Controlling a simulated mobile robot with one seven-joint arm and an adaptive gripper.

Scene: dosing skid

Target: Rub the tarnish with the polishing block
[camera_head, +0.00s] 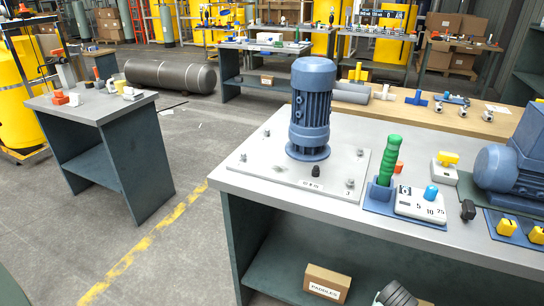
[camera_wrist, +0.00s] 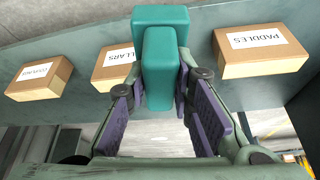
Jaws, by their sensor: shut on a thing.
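My gripper (camera_wrist: 160,88) shows in the wrist view, with its purple-padded fingers on either side of a teal block (camera_wrist: 160,62), which I take for the polishing block. It is shut on this block, which has a narrower part in front of a wider one. The block covers part of the view behind it. I cannot make out any tarnish in either view. In the head view, neither the gripper nor the block can be made out.
In the head view, a blue motor (camera_head: 312,105) stands on a pale plate (camera_head: 258,165) on the workbench. A green-handled tool (camera_head: 388,160) stands to its right. The PADDLES box (camera_head: 327,283) sits on the lower shelf; it also shows in the wrist view (camera_wrist: 262,48). Open floor lies left.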

